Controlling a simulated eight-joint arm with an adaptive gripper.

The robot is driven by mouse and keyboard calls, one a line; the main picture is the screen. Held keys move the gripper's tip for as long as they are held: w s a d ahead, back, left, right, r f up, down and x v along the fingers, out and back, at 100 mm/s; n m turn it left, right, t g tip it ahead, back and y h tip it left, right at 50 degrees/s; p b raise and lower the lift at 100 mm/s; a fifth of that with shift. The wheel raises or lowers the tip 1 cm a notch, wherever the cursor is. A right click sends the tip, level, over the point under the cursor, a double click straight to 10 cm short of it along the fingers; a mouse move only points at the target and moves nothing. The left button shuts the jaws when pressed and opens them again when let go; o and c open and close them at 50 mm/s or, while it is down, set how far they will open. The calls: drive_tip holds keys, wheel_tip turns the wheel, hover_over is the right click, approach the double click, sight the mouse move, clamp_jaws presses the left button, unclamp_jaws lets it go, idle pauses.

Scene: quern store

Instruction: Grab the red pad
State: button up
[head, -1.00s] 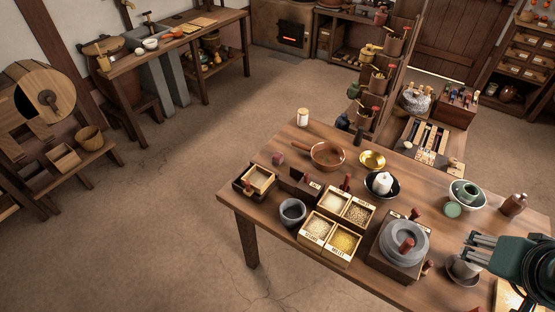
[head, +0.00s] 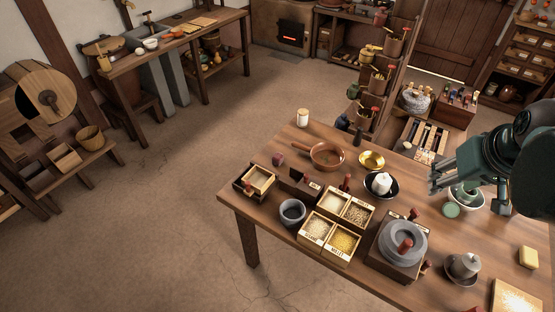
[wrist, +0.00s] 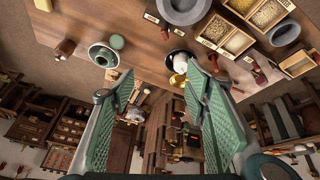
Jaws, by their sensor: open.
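A small dark red piece (head: 278,159) lies on the wooden table (head: 295,145) near its back left, left of the copper pan. It may be the red pad; it is too small to be sure. My gripper (head: 436,180) is raised over the right part of the table, near the green-rimmed bowl, far to the right of the red piece. In the wrist view my gripper (wrist: 163,90) is open with nothing between its fingers. I cannot make out the red piece in the wrist view.
The copper pan (head: 327,155), brass dish (head: 371,160), dark bowl with a white piece (head: 382,184), grain boxes (head: 340,236) and stone quern (head: 402,243) crowd the middle. A yellow block (head: 528,257) lies at the right. A white jar (head: 303,118) stands at the back corner.

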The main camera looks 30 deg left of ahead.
drive_tip(key=w+a+f+n+g, duration=0.1)
drive_tip(key=w+a+n, duration=0.2)
drive_tip(key=w+a, duration=0.7)
drive_tip(key=n+g+h+p, duration=0.1)
drive_tip(key=n+g+p, duration=0.25)
drive_tip(key=n, duration=0.65)
hover_over(278, 155)
drive_tip(key=shift+g, duration=0.25)
drive_tip(key=f, duration=2.4)
drive_tip(key=shift+w+d+f+b, duration=0.1)
drive_tip(key=shift+d+b, duration=0.3)
drive_tip(key=shift+s+a+f+n, duration=0.2)
drive_tip(key=shift+a+f+n, duration=0.1)
drive_tip(key=shift+a+f, duration=0.15)
drive_tip(key=shift+f, duration=0.1)
drive_tip(key=shift+f, duration=1.15)
drive_tip(key=shift+f, duration=0.15)
